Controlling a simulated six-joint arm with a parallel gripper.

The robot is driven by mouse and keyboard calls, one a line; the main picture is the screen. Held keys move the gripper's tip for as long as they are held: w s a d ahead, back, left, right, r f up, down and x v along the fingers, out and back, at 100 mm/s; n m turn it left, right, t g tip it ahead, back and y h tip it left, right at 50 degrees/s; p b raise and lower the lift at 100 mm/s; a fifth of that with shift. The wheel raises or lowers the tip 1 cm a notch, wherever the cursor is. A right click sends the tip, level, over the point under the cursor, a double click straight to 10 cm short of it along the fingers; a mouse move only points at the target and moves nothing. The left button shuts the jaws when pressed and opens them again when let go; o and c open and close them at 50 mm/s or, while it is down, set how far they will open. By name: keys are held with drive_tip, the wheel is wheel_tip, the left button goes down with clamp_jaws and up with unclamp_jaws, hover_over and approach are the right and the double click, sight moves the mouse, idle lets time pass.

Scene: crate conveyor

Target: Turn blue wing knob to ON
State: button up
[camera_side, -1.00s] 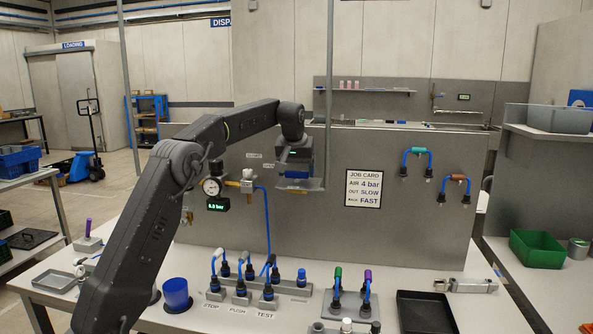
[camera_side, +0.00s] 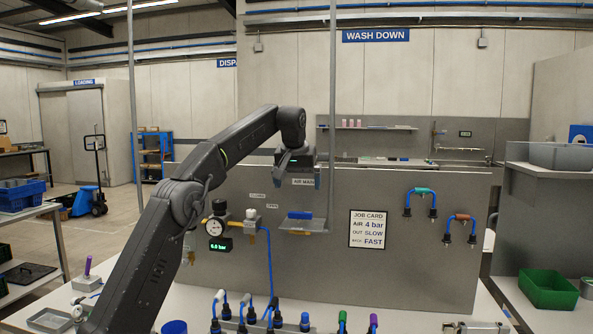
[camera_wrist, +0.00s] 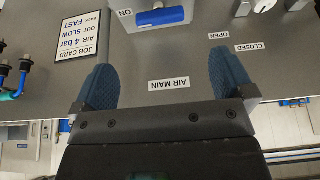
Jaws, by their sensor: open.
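The blue wing knob (camera_side: 300,215) is on the grey panel, above a small grey ledge.
A pressure gauge (camera_side: 214,227) and brass valve fittings stand left of the knob, with a blue hose (camera_side: 268,262) running down. A job card (camera_side: 368,229) and hose handles (camera_side: 421,190) are to the right. Plugs and hoses crowd the bench below.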

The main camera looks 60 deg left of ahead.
drive_tip(key=shift+v, duration=1.95)
drive_tip(key=s+d+f+m+t+h, duration=0.1)
drive_tip(key=s+d+m, duration=0.2)
drive_tip(key=s+d, duration=0.4)
drive_tip(key=s+d+f+m+h, duration=0.15)
drive_tip(key=s+d, duration=0.25)
drive_tip(key=d, duration=0.6)
drive_tip(key=s+d+f+m, duration=0.2)
drive_tip(key=s+d+f, duration=0.2)
drive_tip(key=s+f, duration=0.4)
drive_tip(key=s+d+f+m+t, duration=0.1)
drive_tip(key=s+d+f+m, duration=0.1)
drive_tip(key=s+d+f, duration=0.3)
drive_tip(key=s+f+h, duration=0.1)
drive_tip(key=s+f, duration=0.3)
drive_tip(key=shift+s+m, duration=0.35)
drive_tip(key=shift+s, duration=0.05)
drive_tip(key=shift+d, duration=0.15)
